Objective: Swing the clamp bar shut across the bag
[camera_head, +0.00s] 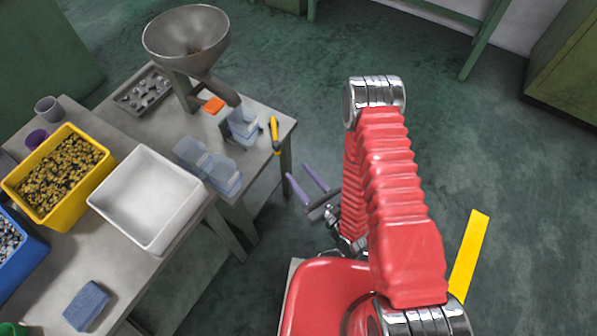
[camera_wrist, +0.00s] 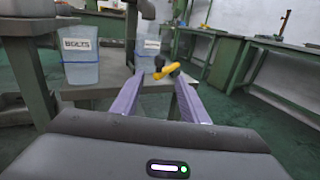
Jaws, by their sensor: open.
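A translucent pale blue bag (camera_head: 243,127) stands under the hopper's spout on the table. In the wrist view it seems to be the labelled bag (camera_wrist: 147,48) beyond my left finger. A short yellow bar with dark ends, apparently the clamp bar (camera_head: 274,134), lies to the bag's right at the table edge, not across it. In the wrist view the bar (camera_wrist: 166,71) shows beyond and between my fingertips, with a dark knob. My gripper (camera_head: 296,170) is open and empty, off the table edge, its two purple fingers (camera_wrist: 159,80) pointing towards the bar without touching it.
A grey hopper (camera_head: 186,35) stands above the bag. Other translucent containers (camera_head: 222,174) stand nearer me, one labelled BOLTS (camera_wrist: 80,55). An orange block (camera_head: 213,105) lies by the spout. A white bin (camera_head: 147,198) and yellow bin (camera_head: 57,175) stand left. Floor right of the table is clear.

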